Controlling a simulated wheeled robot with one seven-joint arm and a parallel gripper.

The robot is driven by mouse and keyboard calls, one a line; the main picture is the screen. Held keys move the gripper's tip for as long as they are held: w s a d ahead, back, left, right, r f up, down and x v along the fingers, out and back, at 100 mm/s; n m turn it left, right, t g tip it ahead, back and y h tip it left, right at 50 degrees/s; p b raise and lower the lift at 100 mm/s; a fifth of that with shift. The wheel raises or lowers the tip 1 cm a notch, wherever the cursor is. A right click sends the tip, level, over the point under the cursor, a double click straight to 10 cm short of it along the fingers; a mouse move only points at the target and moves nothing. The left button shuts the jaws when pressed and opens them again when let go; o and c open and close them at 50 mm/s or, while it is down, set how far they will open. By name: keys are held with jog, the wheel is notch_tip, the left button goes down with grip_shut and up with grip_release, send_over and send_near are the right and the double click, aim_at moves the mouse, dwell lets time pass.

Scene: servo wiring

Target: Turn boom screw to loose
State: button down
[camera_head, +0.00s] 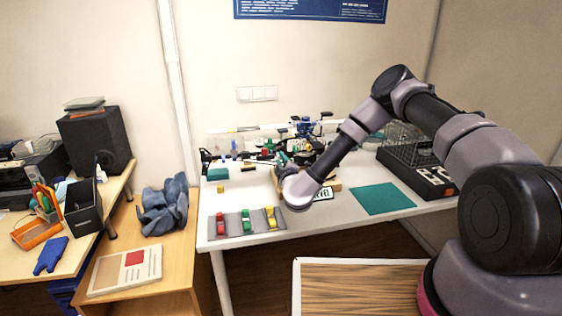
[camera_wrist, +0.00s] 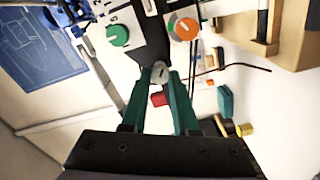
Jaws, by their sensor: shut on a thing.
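My gripper (camera_wrist: 162,78) has green fingers in the wrist view, with their tips closed on a small grey knob (camera_wrist: 160,71) bearing a dark line. This grey knob appears to be the boom screw; the picture does not label it. It sits at the end of a dark part (camera_wrist: 152,40). A green knob (camera_wrist: 117,36) and an orange knob (camera_wrist: 184,28) with a grey centre are on either side, apart from the fingers.
The white table (camera_head: 330,215) carries a grey tray (camera_head: 232,226) with red, green and yellow items, a teal mat (camera_head: 384,198) and a black crate (camera_head: 415,172). In the wrist view a red block (camera_wrist: 159,99), a teal block (camera_wrist: 225,101) and a thin dark cable (camera_wrist: 240,65) lie near the fingers.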

jog(key=n, duration=0.4)
jog(key=shift+n, duration=0.4)
dwell(0.4)
jog(key=c, duration=0.7)
grip_release()
jog(key=shift+s, duration=0.1)
jog(key=v, duration=1)
jog(key=shift+s+d, duration=0.15)
jog(key=shift+s, duration=0.2)
